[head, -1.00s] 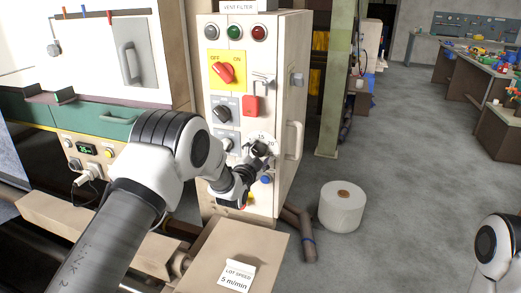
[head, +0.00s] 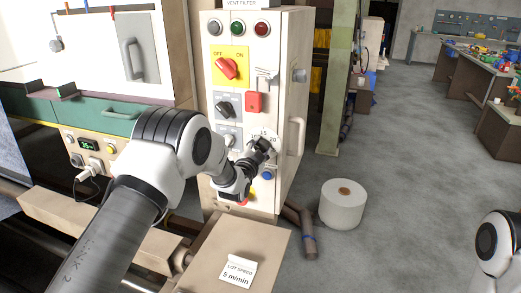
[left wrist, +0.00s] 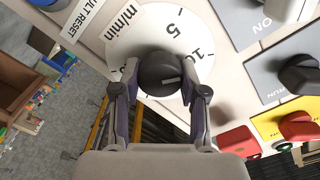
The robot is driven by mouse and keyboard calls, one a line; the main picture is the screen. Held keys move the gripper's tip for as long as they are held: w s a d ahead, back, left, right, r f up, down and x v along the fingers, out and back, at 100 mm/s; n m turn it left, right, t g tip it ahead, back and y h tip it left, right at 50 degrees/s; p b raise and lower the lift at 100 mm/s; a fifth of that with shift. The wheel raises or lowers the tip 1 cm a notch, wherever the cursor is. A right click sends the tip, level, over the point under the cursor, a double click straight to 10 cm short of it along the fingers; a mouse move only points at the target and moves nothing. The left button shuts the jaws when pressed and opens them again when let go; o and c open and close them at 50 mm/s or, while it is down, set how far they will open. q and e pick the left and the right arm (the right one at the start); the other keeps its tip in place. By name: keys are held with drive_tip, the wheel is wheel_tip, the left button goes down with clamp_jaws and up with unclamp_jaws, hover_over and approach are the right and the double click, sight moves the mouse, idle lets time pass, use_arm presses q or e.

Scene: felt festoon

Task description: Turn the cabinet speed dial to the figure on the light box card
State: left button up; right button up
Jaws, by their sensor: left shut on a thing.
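The speed dial (head: 270,133) is a white disc with printed figures on the cabinet (head: 285,60) front, in the middle of the head view. In the left wrist view its dark round knob (left wrist: 160,70) sits in the disc, with the figure 5 (left wrist: 172,27) above and 10 to the right. A short light mark shows on the knob, on its right side. My left gripper (head: 262,149) is shut on the knob, one finger on each side (left wrist: 160,85). The card (head: 237,271) on the light box (head: 210,262) reads "LOT SPEED 5 m/min". My right gripper is out of view.
Above the dial are dark rotary switches (head: 224,109), a red button (head: 254,102) and a red ON/OFF switch (head: 226,68). A blue button (head: 267,174) is just below. A white roll (head: 342,204) stands on the floor to the right.

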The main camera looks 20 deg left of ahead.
use_arm(q)
drive_tip(key=shift+f+n+b, duration=0.25)
drive_tip(key=shift+n+b, duration=0.75)
drive_tip(key=n+b, duration=0.4)
drive_tip(key=n, duration=0.2)
drive_tip(key=shift+b, duration=0.4)
drive_tip(key=shift+a+r+n+b, duration=0.15)
drive_tip(key=shift+n+b, duration=0.7)
drive_tip(key=shift+n, duration=0.85)
drive_tip(key=o, duration=1.1)
drive_tip(key=shift+o, duration=0.2)
drive_tip(key=shift+r, duration=0.1)
drive_tip(key=s, duration=1.2)
drive_tip(key=shift+a, duration=0.15)
